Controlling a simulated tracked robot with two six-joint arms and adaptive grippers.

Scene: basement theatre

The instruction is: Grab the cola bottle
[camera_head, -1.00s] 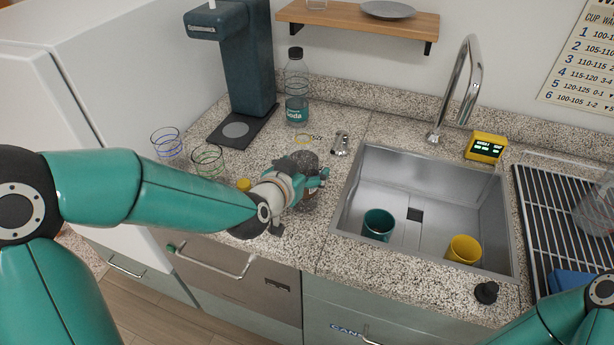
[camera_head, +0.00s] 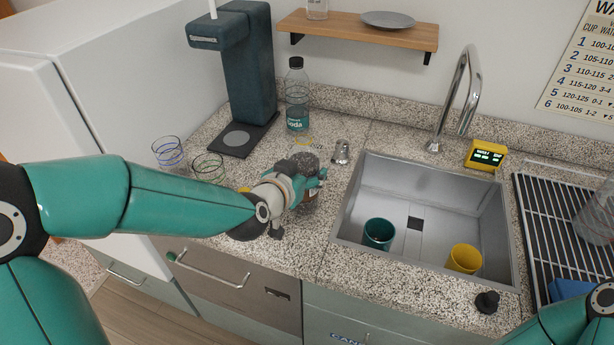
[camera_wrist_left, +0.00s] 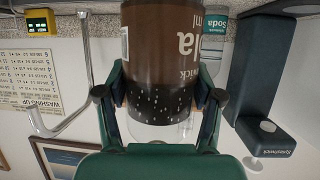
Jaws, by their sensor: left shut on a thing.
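The cola bottle (camera_wrist_left: 160,50) is dark brown with white lettering and fills the middle of the left wrist view, upside down there. My left gripper (camera_wrist_left: 160,100) has a finger on each side of it and is shut on it. In the head view my left gripper (camera_head: 308,186) is over the counter, left of the sink, and its wrist hides most of the bottle. My right arm shows at the lower right corner of the head view; its gripper is out of frame.
A soda bottle (camera_head: 297,98) stands behind, beside the dark dispenser (camera_head: 250,70). Two wire-like glasses (camera_head: 208,167) stand at left. A small metal shaker (camera_head: 341,152) stands close right of the gripper. The sink (camera_head: 350,215) holds a teal cup (camera_head: 379,233) and a yellow cup (camera_head: 463,258).

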